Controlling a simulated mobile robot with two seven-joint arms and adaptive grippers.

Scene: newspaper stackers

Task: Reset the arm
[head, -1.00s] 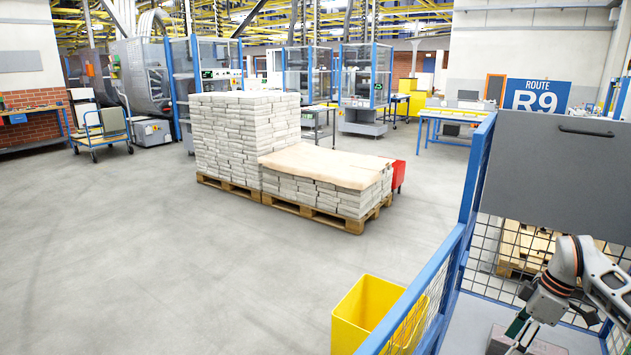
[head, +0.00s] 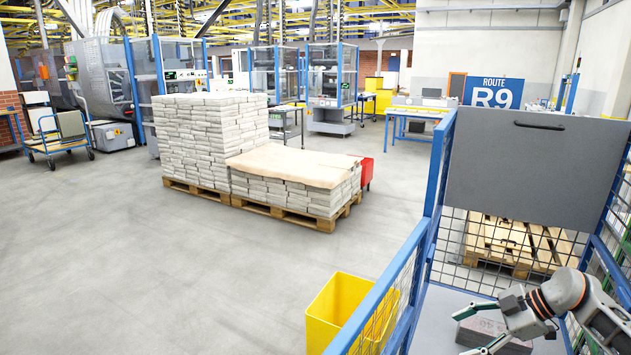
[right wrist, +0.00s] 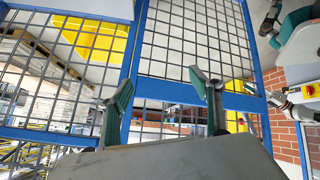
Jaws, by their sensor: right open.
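My right gripper (head: 468,331) is inside the blue-framed mesh cage, at the lower right of the head view. My left gripper does not show in the head view.
The blue cage frame (head: 432,190) and a grey panel (head: 530,165) surround my right arm closely. A yellow bin (head: 333,312) stands outside the cage. Pallets of stacked newspaper bundles (head: 205,135) stand mid-floor. Bare floor lies to the left.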

